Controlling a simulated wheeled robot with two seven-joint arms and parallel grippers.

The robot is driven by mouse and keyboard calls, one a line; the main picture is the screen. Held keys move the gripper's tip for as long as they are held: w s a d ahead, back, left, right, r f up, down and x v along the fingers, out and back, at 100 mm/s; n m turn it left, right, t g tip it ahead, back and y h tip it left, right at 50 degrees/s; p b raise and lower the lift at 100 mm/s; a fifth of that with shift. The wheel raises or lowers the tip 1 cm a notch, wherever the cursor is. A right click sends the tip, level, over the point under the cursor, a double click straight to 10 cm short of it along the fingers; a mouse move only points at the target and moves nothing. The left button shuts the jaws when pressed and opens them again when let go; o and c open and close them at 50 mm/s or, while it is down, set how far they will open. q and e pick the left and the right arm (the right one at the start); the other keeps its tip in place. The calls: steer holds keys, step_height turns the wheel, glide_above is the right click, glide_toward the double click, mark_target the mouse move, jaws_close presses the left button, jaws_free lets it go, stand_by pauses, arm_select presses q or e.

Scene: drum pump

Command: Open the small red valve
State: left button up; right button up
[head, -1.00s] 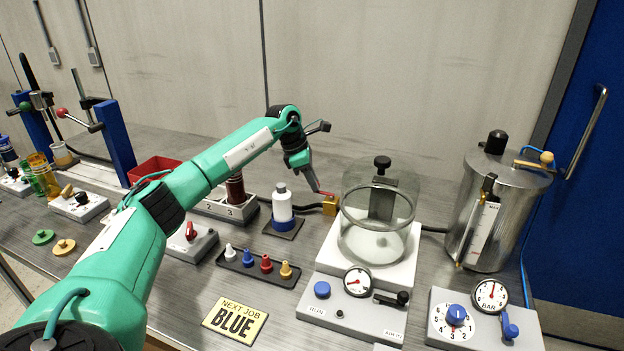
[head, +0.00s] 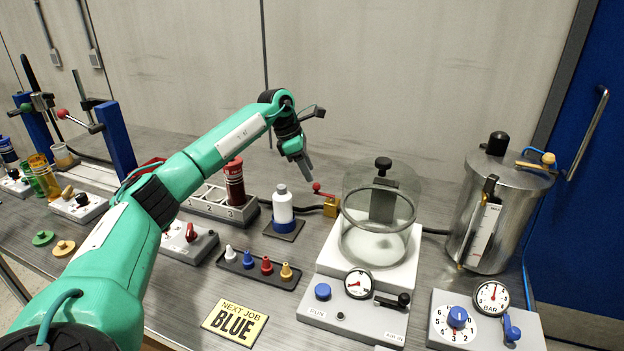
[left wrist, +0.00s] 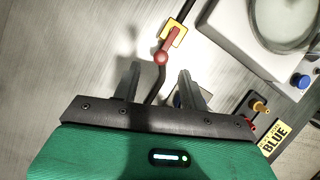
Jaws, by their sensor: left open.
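The small red valve is a brass block (head: 331,208) with a red lever (head: 325,194) ending in a round red knob (head: 316,187). It sits on a dark hose left of the glass chamber. In the left wrist view, the red lever (left wrist: 169,43) lies roughly in line with the hose, its knob just beyond the fingertips. My left gripper (head: 307,174) is open and empty, a little above and left of the knob, apart from it. Its two spread fingers show in the left wrist view (left wrist: 159,75). My right gripper is not in view.
A white bottle (head: 282,207) with a blue base stands close left of the valve. The glass chamber (head: 360,215) on its white base is close right. A red-topped tube (head: 235,182) stands in a rack at left. Bench between bottle and wall is clear.

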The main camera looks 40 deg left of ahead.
arm_select(q)
steer(key=v, duration=0.9)
steer(key=shift+r, duration=0.2)
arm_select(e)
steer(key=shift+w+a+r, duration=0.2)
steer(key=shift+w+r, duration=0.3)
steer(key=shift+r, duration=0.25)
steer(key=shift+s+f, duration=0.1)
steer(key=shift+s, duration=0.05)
